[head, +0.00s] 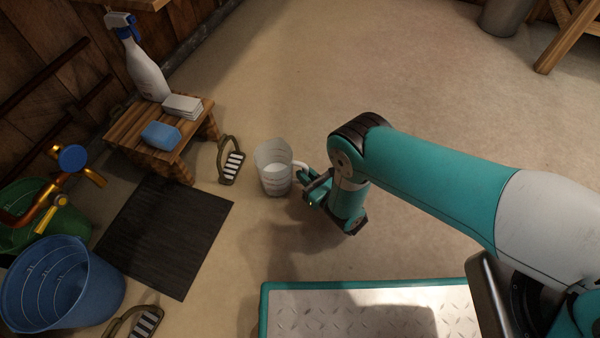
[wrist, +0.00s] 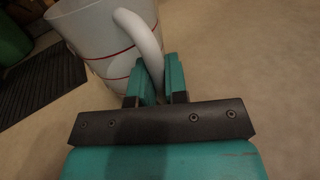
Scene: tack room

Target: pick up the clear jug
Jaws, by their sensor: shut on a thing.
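The clear jug (head: 272,168) is a translucent measuring jug with markings and a pale handle on its right side. It stands upright on or just above the floor; I cannot tell which. My gripper (head: 307,190) is at the jug's right side and is shut on the handle. In the wrist view the jug (wrist: 90,38) fills the upper left, with red lines around it. There the handle runs down between the two teal fingers of my gripper (wrist: 162,82). The handle's lower end is partly hidden by the fingers.
A dark mat (head: 165,235) and blue bucket (head: 70,290) lie further left. Floor behind the jug is clear.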

